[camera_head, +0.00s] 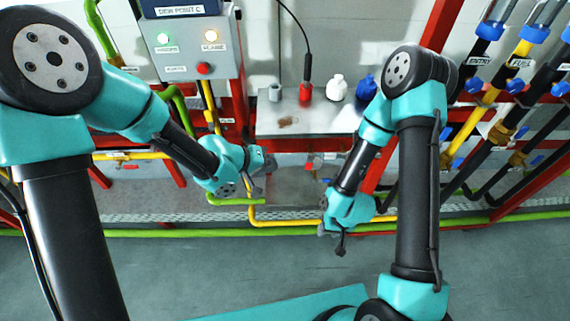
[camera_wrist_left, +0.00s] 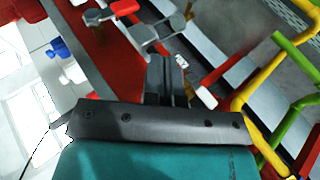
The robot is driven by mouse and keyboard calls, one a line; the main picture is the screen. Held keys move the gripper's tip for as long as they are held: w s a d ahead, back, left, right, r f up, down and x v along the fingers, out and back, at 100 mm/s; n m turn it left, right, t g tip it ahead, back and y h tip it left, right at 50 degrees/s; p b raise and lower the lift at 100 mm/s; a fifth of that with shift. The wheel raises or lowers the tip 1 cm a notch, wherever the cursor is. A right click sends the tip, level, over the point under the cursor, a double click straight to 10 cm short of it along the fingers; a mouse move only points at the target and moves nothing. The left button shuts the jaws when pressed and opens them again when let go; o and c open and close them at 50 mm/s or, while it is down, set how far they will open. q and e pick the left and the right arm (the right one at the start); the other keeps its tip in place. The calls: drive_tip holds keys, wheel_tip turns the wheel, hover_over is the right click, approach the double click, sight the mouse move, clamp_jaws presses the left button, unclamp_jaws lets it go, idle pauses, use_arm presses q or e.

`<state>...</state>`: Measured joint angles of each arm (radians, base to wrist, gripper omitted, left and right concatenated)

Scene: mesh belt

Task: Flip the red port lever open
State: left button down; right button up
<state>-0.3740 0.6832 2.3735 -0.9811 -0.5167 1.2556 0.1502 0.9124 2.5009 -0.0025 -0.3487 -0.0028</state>
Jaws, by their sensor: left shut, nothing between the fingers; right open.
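A small red lever (camera_head: 309,164) shows in the head view below the bench, on a pale pipe fitting. In the left wrist view a red handle (camera_wrist_left: 125,7) sits at the top edge beside grey fittings (camera_wrist_left: 155,32), and it looks like the same lever. My left gripper (camera_head: 266,162) is shut and empty, a little left of the lever and apart from it. Its closed fingers (camera_wrist_left: 167,75) point toward the grey fittings in the left wrist view. My right gripper (camera_head: 338,238) is open and empty, lower and right of the lever, pointing down.
The grey bench (camera_head: 340,120) above holds a red cylinder, a white bottle (camera_head: 337,88) and a blue bottle (camera_head: 367,88). A control box (camera_head: 190,45) is at the left. Labelled pipes with valves stand at the right. Yellow and green pipes run low, and the front floor is clear.

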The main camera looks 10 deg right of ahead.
use_arm(q)
drive_tip(key=a, duration=0.1)
drive_tip(key=a+r, duration=0.1)
drive_tip(key=a, duration=0.1)
drive_tip(key=a+r, duration=0.1)
drive_tip(key=shift+s+a, duration=0.25)
drive_tip(key=shift+s, duration=0.15)
drive_tip(key=a+f+n+y, duration=0.2)
drive_tip(key=a+f+y, duration=0.1)
drive_tip(key=a+f, duration=0.95)
drive_tip(key=s+a+f+g+y, duration=0.1)
drive_tip(key=s+a+f+y, duration=0.2)
drive_tip(key=s+a+f, duration=0.8)
drive_tip(key=shift+s+f+n+g, duration=0.35)
drive_tip(key=shift+s+f, duration=0.3)
drive_tip(key=shift+s, duration=0.3)
